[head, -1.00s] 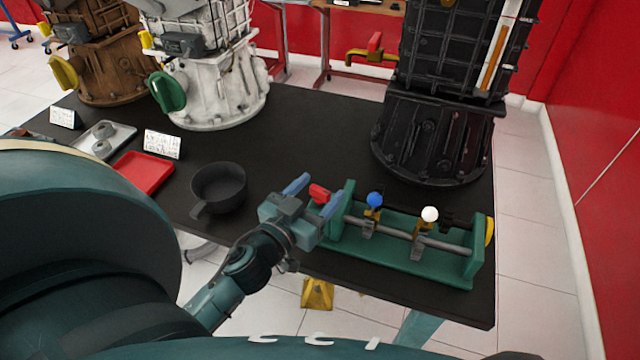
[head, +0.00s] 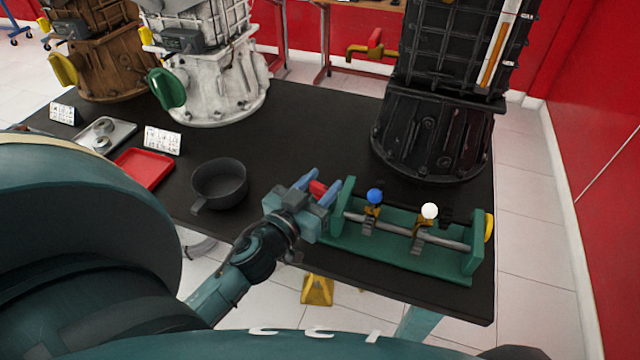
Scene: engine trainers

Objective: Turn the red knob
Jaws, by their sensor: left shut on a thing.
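The red knob (head: 318,188) sits at the left end of a green bench fixture (head: 405,262) with a grey rod, near the front of the black table. My left gripper (head: 320,184) is at the knob, its blue fingers one on each side, shut on it. Part of the knob is hidden by the fingers and the gripper body. The fixture also carries a blue ball-topped lever (head: 375,196), a white ball-topped lever (head: 430,211) and a yellow part (head: 489,228) at its right end. My right gripper is not in view.
A dark pan (head: 219,183) stands just left of my left gripper. A red tray (head: 144,169), a grey tray (head: 118,136) and white cards lie farther left. A tall black engine (head: 432,140) stands behind the fixture. White (head: 215,90) and brown engines stand at the back left.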

